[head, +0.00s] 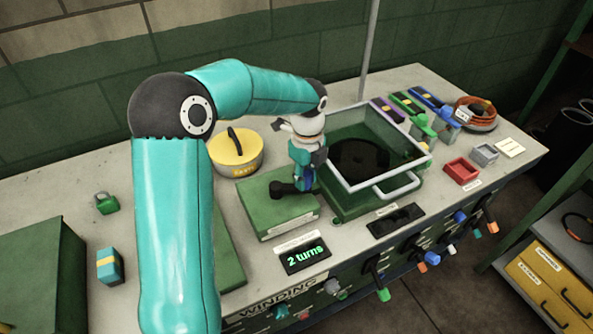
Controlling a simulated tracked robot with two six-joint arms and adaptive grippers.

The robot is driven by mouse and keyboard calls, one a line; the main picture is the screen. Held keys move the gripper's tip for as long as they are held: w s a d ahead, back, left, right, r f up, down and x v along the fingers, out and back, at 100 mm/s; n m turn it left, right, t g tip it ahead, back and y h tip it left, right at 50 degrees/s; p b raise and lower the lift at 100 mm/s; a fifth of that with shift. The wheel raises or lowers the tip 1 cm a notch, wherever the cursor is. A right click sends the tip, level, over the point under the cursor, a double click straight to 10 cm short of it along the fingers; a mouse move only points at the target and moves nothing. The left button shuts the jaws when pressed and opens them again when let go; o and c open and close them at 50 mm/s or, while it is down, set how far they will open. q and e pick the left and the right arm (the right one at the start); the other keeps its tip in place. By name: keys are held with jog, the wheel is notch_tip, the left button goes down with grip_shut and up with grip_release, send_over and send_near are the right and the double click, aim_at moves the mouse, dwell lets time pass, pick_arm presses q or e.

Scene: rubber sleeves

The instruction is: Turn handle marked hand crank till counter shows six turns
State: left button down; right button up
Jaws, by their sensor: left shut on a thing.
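The counter display (306,254) at the bench's front reads "2 turns" in green. Behind it sits a green box (278,207) with a small white label on its front edge. A black crank part (287,190) shows on top of this box. My left gripper (299,180) comes down over the box from above and is shut on the crank handle, which is mostly hidden by the fingers. My right gripper is not in view.
A glass-lidded frame (383,184) with a handle stands just right of my left gripper. A yellow pot (236,153) is behind. A red tray (461,171) and a coiled hose (476,113) lie at the right. Coloured knobs line the bench front.

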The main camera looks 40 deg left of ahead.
pick_arm(q)
jog(key=shift+d+m, duration=0.2)
jog(key=shift+m, duration=0.1)
jog(key=c, duration=0.9)
grip_release()
jog(key=shift+r, duration=0.1)
notch_tip(320, 180, up, 12)
jog(key=shift+f, duration=0.1)
dwell(2.2)
